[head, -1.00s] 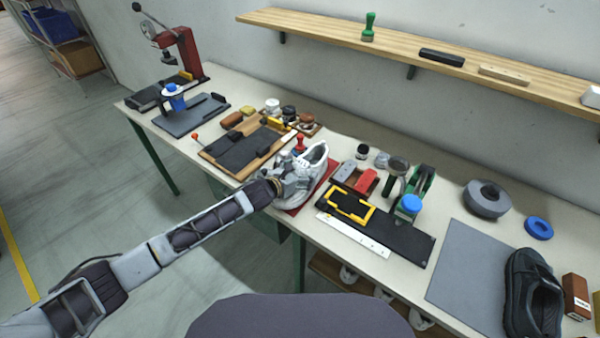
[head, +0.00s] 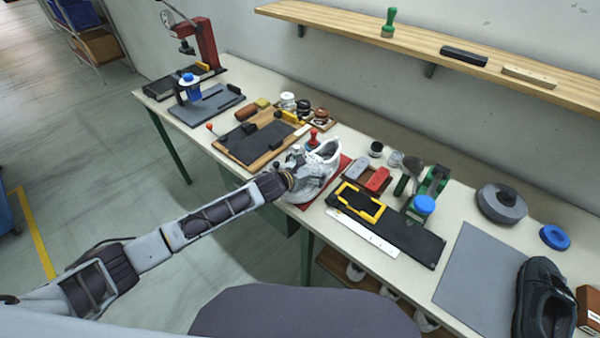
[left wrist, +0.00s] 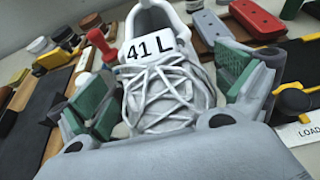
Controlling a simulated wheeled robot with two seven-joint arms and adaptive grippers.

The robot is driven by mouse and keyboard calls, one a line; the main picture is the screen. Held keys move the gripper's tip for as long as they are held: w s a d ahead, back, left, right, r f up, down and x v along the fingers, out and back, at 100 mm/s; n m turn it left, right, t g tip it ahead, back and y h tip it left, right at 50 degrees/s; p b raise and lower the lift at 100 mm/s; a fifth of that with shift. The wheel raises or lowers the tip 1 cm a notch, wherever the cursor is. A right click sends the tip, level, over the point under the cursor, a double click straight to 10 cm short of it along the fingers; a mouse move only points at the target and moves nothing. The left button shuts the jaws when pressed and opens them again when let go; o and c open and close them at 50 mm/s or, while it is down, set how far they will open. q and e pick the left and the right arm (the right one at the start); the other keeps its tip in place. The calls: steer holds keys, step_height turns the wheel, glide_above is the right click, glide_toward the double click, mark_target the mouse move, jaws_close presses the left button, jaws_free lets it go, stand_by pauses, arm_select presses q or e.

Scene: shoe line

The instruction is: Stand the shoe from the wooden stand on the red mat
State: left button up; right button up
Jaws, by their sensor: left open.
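The white shoe (head: 324,155) stands upright on the red mat (head: 334,180), with its toe toward my left gripper. In the left wrist view the laced shoe (left wrist: 163,85) carries a "41 L" tag. My left gripper (head: 302,172) is at the toe end. In the left wrist view the green-padded fingers of this gripper (left wrist: 168,97) are spread, one on each side of the shoe, with a gap visible beside it. The wooden stand (head: 257,165), left of the mat, has a dark top and no shoe on it. My right gripper is out of view.
A red-handled stamp (head: 313,138) stands close behind the shoe. Right of the mat are a tray with a red block (head: 377,179) and a black plate with a yellow frame (head: 361,203). A black shoe (head: 543,300) is at the far right, beside a bare grey mat (head: 478,275).

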arm_select(q)
steer(key=shift+b+v, duration=0.35)
steer(key=shift+v, duration=5.65)
steer(key=shift+a+f, duration=0.1)
